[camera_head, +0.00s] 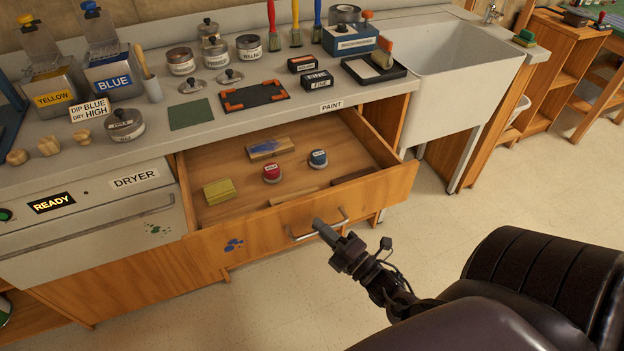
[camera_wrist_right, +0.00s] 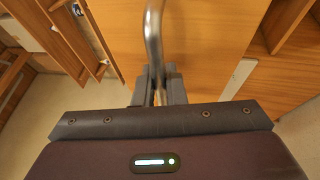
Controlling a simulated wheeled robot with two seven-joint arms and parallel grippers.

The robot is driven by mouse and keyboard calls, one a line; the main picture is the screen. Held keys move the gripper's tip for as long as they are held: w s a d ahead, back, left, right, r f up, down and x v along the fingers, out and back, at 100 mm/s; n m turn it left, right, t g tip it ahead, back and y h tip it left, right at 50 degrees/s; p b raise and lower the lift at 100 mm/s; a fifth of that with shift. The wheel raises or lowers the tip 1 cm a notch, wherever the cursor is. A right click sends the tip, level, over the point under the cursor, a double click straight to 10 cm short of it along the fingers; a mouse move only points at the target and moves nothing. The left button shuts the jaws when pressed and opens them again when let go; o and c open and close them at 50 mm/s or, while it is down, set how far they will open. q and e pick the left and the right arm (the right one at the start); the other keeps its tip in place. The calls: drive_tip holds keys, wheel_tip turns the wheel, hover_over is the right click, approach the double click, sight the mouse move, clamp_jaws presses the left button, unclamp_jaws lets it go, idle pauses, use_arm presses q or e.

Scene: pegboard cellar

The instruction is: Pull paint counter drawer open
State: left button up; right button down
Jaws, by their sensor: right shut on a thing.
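The paint counter drawer (camera_head: 362,200) is a wooden drawer below the counter edge, standing well open. Its metal bar handle (camera_head: 318,229) is on the front panel. My right gripper (camera_head: 326,235) is at the handle, its fingers shut around the bar. In the right wrist view the handle (camera_wrist_right: 153,45) runs down between the two fingers (camera_wrist_right: 160,85). Inside the drawer lie a yellow-green block (camera_head: 220,191), a red-topped tin (camera_head: 272,173), a blue-topped tin (camera_head: 318,159) and a wooden block with a blue top (camera_head: 270,148). My left gripper is not in view.
The counter above holds paint bins, tins, stamps and a black tray (camera_head: 374,73). The dryer (camera_head: 90,215) is left of the drawer and a white sink (camera_head: 455,80) right of it. The floor (camera_head: 440,225) in front is bare.

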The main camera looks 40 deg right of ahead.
drive_tip(key=s+a+p, duration=0.2)
drive_tip(key=s, duration=0.5)
drive_tip(key=shift+s, duration=0.4)
drive_tip(key=c, duration=1.5)
unclamp_jaws()
drive_tip(key=shift+d, duration=0.1)
drive_tip(key=v, duration=0.7)
drive_tip(key=shift+s+b, duration=0.35)
drive_tip(key=shift+s, duration=0.05)
drive_tip(key=shift+f, duration=0.15)
